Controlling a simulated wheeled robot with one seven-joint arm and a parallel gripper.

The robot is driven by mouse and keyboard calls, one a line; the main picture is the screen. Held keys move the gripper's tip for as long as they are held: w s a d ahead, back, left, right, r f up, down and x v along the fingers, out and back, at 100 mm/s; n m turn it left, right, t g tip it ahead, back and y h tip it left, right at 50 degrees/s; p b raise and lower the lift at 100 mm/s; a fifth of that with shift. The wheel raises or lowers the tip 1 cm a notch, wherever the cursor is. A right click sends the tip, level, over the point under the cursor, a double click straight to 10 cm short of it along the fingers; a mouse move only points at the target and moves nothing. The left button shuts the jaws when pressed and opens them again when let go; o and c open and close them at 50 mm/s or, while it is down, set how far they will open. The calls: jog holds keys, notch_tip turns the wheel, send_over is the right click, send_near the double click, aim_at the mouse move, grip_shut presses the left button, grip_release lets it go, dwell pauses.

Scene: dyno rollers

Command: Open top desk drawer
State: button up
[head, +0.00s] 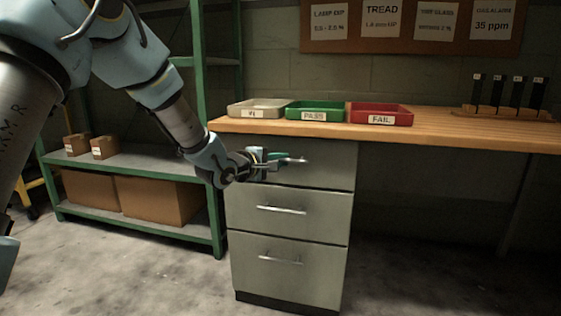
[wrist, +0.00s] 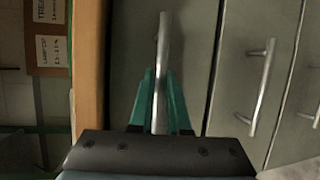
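The top desk drawer (head: 325,172) is the upper grey-green drawer of the desk's pedestal, and its front looks flush with the frame. Its silver bar handle (head: 297,160) shows just past my gripper (head: 275,158) in the head view. In the wrist view, the same handle (wrist: 163,40) runs between the two green fingers of my gripper (wrist: 160,85). The fingers lie close along both sides of the bar, with no clear gap, and look shut on it. Part of the handle is hidden by the gripper in the head view.
Below are a middle drawer (head: 285,222) and a bottom drawer (head: 285,268), both shut. The wooden desktop (head: 440,124) overhangs just above my gripper and carries several trays. A green shelf unit (head: 150,222) stands at the left. The floor before the desk is clear.

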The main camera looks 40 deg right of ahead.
grip_shut()
dwell(0.8)
